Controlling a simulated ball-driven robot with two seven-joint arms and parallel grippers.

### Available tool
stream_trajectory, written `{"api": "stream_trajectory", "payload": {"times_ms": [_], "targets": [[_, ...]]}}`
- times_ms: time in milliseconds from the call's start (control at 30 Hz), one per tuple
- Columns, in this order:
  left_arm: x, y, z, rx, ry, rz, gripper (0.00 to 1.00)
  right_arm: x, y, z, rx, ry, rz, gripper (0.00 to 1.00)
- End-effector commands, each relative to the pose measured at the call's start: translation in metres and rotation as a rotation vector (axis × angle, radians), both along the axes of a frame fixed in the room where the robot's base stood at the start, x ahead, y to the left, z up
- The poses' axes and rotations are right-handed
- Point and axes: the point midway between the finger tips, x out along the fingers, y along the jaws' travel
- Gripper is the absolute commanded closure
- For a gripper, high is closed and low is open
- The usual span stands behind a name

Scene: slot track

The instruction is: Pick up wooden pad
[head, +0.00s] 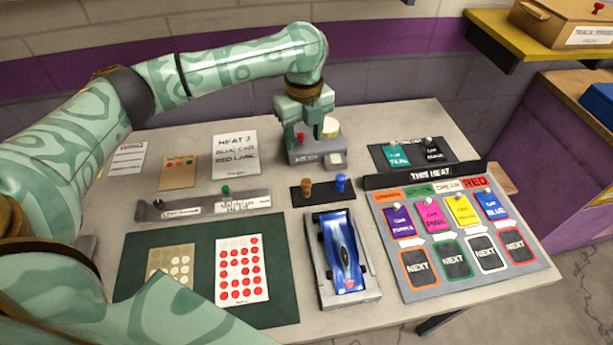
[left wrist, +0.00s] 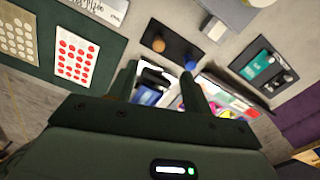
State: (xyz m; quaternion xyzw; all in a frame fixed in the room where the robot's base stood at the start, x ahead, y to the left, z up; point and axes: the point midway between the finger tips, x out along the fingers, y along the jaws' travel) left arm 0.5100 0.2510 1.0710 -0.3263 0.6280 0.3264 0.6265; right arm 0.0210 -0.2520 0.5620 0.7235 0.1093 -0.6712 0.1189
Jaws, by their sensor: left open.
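No piece is plainly marked as the wooden pad. A brown wooden-looking piece (head: 306,188) stands upright at the left of a small black tray (head: 321,198), beside a blue piece (head: 341,182). In the left wrist view the brown piece (left wrist: 158,44) and the blue piece (left wrist: 190,62) show on the tray, beyond my fingers. A tan, wood-coloured slab (head: 501,180) is partly hidden behind the heat board. My left gripper (head: 303,143) points down over the grey box behind the tray, apart from the brown piece. It is open and empty; its fingers (left wrist: 158,88) also show in the left wrist view.
The grey box (head: 304,156) stands behind the tray. A blue car (head: 342,255) lies on a grey stand in front. The heat board (head: 465,235) is at right. A dark green mat (head: 130,265) with dotted cards and a grey label rail (head: 202,207) are at left.

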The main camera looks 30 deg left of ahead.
Motion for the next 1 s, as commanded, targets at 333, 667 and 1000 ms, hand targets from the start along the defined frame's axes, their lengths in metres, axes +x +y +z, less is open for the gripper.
{"api": "stream_trajectory", "payload": {"times_ms": [333,667,1000], "targets": [[-0.001,-0.001,-0.087,0.000,0.006,0.001,0.50,-0.007,0.000,-0.035,-0.001,0.018,0.000,0.54],[-0.002,-0.003,-0.113,0.000,0.003,0.000,0.50,-0.010,0.000,-0.044,0.000,0.022,0.000,0.54],[-0.004,-0.007,-0.157,0.000,0.001,-0.001,0.50,-0.015,0.000,-0.065,0.000,0.035,0.000,0.54]]}}
